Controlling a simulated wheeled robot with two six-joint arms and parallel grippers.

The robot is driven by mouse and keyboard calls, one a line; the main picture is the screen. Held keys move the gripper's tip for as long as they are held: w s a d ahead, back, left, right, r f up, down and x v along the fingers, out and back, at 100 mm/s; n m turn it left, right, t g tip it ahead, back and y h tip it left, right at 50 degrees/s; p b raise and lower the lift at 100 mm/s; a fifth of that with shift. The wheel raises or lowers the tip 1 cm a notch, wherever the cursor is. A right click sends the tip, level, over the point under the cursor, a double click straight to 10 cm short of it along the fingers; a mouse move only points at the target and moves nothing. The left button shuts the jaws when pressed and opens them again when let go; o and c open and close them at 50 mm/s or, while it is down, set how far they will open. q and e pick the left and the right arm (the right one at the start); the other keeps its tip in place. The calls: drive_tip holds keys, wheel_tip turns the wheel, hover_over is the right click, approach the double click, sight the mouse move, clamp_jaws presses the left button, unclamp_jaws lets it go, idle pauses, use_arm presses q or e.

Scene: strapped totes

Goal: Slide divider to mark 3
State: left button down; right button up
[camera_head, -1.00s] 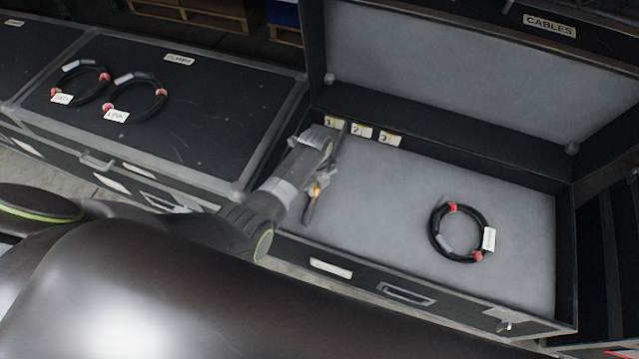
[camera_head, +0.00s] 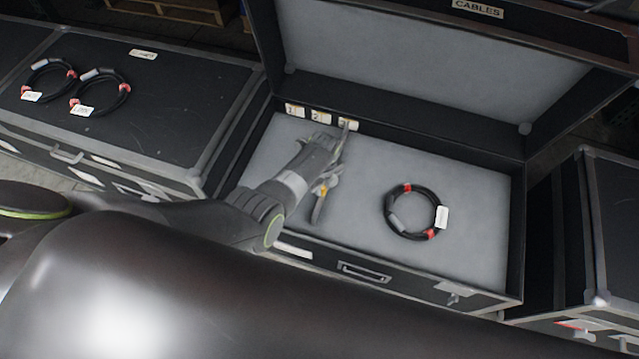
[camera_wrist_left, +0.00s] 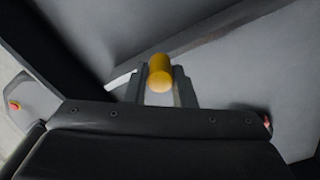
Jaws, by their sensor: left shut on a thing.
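The dark thin divider (camera_head: 318,210) stands across the open case (camera_head: 516,235); my left arm hides much of its length. Its far end is at the left part of the mark 3 label (camera_head: 348,124); exact alignment is hard to tell. Marks 1 (camera_head: 295,110) and 2 (camera_head: 321,117) are left of it on the back wall. My left gripper (camera_head: 325,187) is shut on the divider's yellow knob (camera_wrist_left: 160,72), seen between the fingers (camera_wrist_left: 159,90) in the left wrist view. My right gripper is not in view.
A black cable coil (camera_head: 388,212) with red ties lies on the grey case floor, right of the divider with a gap. The raised lid (camera_head: 420,65) stands behind. A closed case (camera_head: 150,115) with two coils is at left; another case (camera_head: 615,215) is at right.

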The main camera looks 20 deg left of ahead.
use_arm(q)
drive_tip(key=shift+d, duration=0.25)
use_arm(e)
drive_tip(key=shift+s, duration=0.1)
use_arm(q)
drive_tip(key=c, duration=1.2)
unclamp_jaws()
drive_tip(key=shift+d, duration=0.1)
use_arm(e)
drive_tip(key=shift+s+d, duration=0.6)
use_arm(q)
drive_tip(key=shift+r+p, duration=0.35)
drive_tip(key=shift+r, duration=0.25)
wheel_tip(320, 180, up, 16)
drive_tip(key=p, duration=0.5)
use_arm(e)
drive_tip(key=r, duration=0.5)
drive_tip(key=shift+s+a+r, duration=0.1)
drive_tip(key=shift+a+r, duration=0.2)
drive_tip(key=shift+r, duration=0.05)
